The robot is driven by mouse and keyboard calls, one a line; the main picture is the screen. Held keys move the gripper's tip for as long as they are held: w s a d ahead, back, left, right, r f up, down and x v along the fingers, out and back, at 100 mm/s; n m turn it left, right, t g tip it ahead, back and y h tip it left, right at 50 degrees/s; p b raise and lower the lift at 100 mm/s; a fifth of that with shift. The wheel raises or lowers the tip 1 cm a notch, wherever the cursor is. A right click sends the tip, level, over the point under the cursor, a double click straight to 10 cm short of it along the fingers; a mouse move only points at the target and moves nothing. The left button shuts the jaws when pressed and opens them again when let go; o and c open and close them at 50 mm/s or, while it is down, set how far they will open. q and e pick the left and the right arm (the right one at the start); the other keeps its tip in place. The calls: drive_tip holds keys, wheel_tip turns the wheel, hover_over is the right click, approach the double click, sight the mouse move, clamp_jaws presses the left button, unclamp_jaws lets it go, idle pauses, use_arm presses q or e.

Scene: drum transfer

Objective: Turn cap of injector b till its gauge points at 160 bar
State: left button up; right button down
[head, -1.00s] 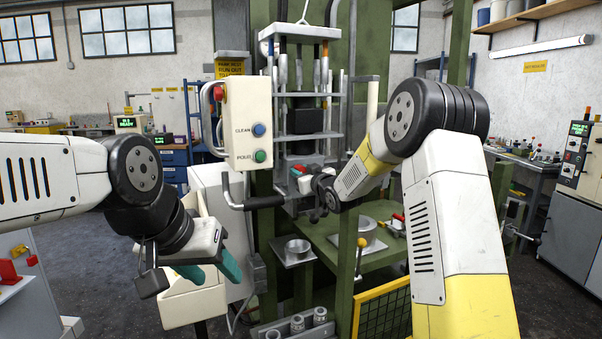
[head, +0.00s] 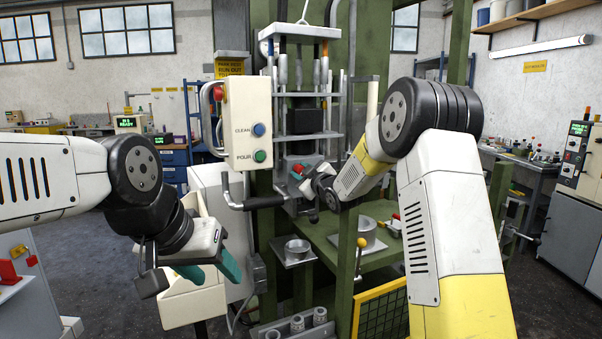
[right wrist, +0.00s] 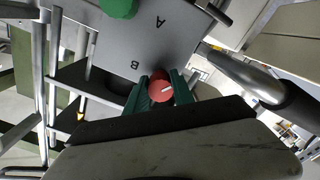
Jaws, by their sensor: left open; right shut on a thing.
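The red cap (right wrist: 160,91) of injector B sits on a grey plate (right wrist: 170,45) beside a letter B in the right wrist view. A white mark shows on its face. My right gripper (head: 301,168) is shut on this cap, with a green finger on each side of it. A green cap (right wrist: 118,6) shows near the letter A, cut by the frame's top edge. I cannot make out a gauge reading for injector B. My left gripper (head: 212,272) is open and empty at the lower left, away from the press.
A control box (head: 246,125) with CLEAN and POUR buttons hangs left of the press. A dark-gripped handle bar (head: 262,202) runs just below it, close to my right gripper. A green bench (head: 340,245) with a metal ring (head: 298,249) lies below.

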drive_tip(key=c, duration=1.1)
unclamp_jaws()
drive_tip(key=shift+s, duration=0.1)
drive_tip(key=v, duration=0.7)
drive_tip(key=shift+s+d, duration=0.2)
drive_tip(key=shift+s, duration=0.05)
drive_tip(key=s+d+m+g+h, duration=0.3)
drive_tip(key=s+d+m, duration=0.25)
drive_tip(key=s, duration=0.65)
drive_tip(key=s+d+m+g+h, duration=0.35)
drive_tip(key=s+d, duration=0.25)
drive_tip(key=s, duration=0.6)
drive_tip(key=s+f+m+g, duration=0.1)
drive_tip(key=s, duration=0.4)
drive_tip(key=s+f+m+g, duration=0.1)
drive_tip(key=s, duration=0.5)
drive_tip(key=s+f+m+g+y, duration=0.1)
drive_tip(key=s, duration=0.4)
drive_tip(key=shift+s+a+f+g, duration=0.2)
drive_tip(key=shift+a+f+g, duration=0.15)
